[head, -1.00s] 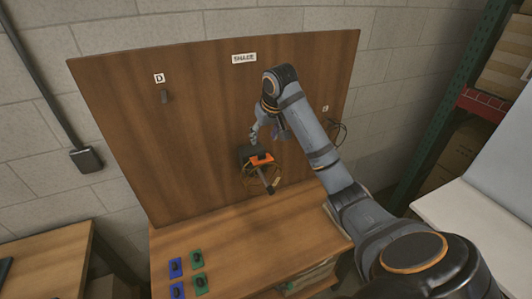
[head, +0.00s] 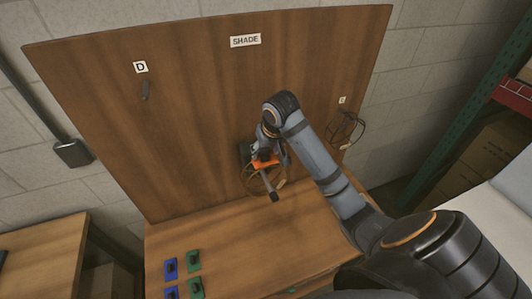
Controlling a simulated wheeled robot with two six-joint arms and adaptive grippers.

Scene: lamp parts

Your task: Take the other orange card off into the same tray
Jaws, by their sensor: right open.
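An orange card (head: 265,164) sits at a wire frame (head: 250,187) in front of the upright wooden board, below the SHADE label. A dark block and a short rod with a dark end (head: 272,190) are beside it. My right gripper (head: 264,153) is open, right at the orange card's upper side. The arm and dark parts partly hide it, so I cannot tell whether the fingers touch the card. My left gripper is not in view. I cannot make out a tray holding an orange card.
Blue cards (head: 170,269) and green cards (head: 194,260) with dark knobs lie at the table's front left. Another wire frame (head: 347,130) hangs at the board's right. A hook (head: 146,90) under label D is empty. The table's middle (head: 235,245) is clear.

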